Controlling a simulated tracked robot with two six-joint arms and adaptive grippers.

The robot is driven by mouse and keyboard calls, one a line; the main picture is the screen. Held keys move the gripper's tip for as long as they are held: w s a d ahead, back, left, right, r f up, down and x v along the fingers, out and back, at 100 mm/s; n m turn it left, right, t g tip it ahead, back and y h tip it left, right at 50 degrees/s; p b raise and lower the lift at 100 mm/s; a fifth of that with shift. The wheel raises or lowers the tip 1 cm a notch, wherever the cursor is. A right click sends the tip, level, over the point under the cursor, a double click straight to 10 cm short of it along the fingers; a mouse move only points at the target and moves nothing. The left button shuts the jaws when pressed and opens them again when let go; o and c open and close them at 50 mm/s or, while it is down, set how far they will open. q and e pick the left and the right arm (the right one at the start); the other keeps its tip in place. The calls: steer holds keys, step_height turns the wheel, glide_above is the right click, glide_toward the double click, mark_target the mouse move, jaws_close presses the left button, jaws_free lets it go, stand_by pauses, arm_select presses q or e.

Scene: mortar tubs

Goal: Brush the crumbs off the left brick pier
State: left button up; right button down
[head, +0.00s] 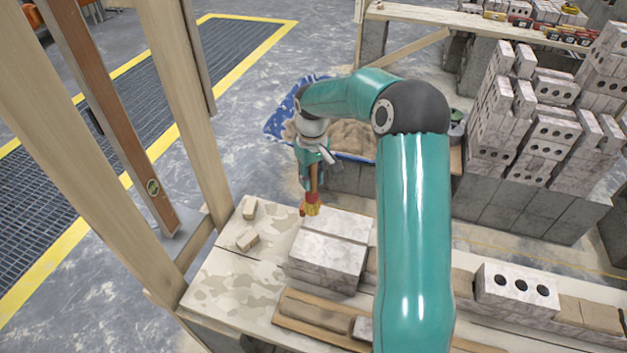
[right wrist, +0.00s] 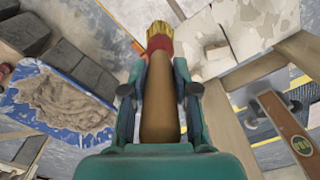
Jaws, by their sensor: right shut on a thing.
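My right gripper (head: 314,168) is shut on the wooden handle of a brush (head: 311,205) with a red band and yellow bristles. In the right wrist view the brush (right wrist: 158,100) lies between the fingers, bristles pointing away. The left brick pier (head: 326,262) is a low block of pale bricks on the mortar-stained board. In the head view the bristles show at the pier's far left corner; I cannot tell whether they touch it. I cannot make out crumbs on its top. My left gripper is not in view.
A blue-edged tub of mortar (head: 350,140) stands behind. Wooden posts (head: 178,90) rise at the left. A brick with holes (head: 517,290) sits to the right.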

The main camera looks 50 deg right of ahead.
mark_target(312, 168)
steer(key=shift+s+r+p, duration=0.1)
steer(key=shift+r+p, duration=0.2)
steer(key=shift+r, duration=0.5)
steer(key=shift+w+r+p, duration=0.25)
steer(key=shift+r+p, duration=0.45)
steer(key=shift+r, duration=0.1)
steer(key=shift+s+r+p, duration=0.2)
steer(key=shift+r+p, duration=0.25)
steer(key=shift+r, duration=0.3)
steer(key=shift+d, duration=0.1)
steer(key=shift+f, duration=0.1)
steer(key=c, duration=1.5)
jaws_free()
jaws_close()
